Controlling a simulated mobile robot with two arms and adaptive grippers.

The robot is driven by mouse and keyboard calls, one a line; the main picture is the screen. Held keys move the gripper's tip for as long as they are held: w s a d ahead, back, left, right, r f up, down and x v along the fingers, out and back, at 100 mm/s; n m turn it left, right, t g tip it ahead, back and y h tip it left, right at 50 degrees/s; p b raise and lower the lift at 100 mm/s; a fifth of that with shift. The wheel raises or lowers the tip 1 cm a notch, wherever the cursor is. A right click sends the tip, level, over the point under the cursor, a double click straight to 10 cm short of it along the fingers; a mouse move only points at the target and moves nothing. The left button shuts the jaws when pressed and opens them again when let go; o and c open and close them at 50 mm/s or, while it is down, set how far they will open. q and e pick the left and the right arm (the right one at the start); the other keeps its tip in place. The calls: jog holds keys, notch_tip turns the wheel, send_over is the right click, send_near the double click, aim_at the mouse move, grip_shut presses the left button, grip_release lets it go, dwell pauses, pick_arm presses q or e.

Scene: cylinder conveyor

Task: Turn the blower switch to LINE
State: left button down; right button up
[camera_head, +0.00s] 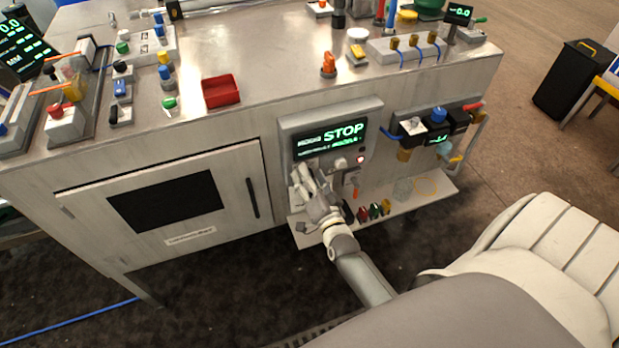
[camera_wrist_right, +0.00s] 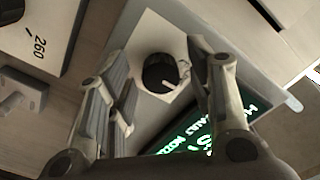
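The blower control panel (camera_head: 287,131) is on the front of the bench, and its green display (camera_head: 330,138) reads STOP. The display also shows upside down in the right wrist view (camera_wrist_right: 190,139). A black rotary switch (camera_wrist_right: 160,73) with a pale pointer mark sits on a white plate (camera_wrist_right: 150,35). In the head view my right gripper (camera_head: 304,174) covers the panel's lower left, hiding the switch. In the right wrist view my gripper (camera_wrist_right: 158,58) is open, one finger on each side of the switch. Contact cannot be told. My left gripper is not in view.
Below is a shelf (camera_head: 432,190) with small coloured parts.

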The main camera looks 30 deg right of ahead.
jog(key=v, duration=1.2)
dwell(0.5)
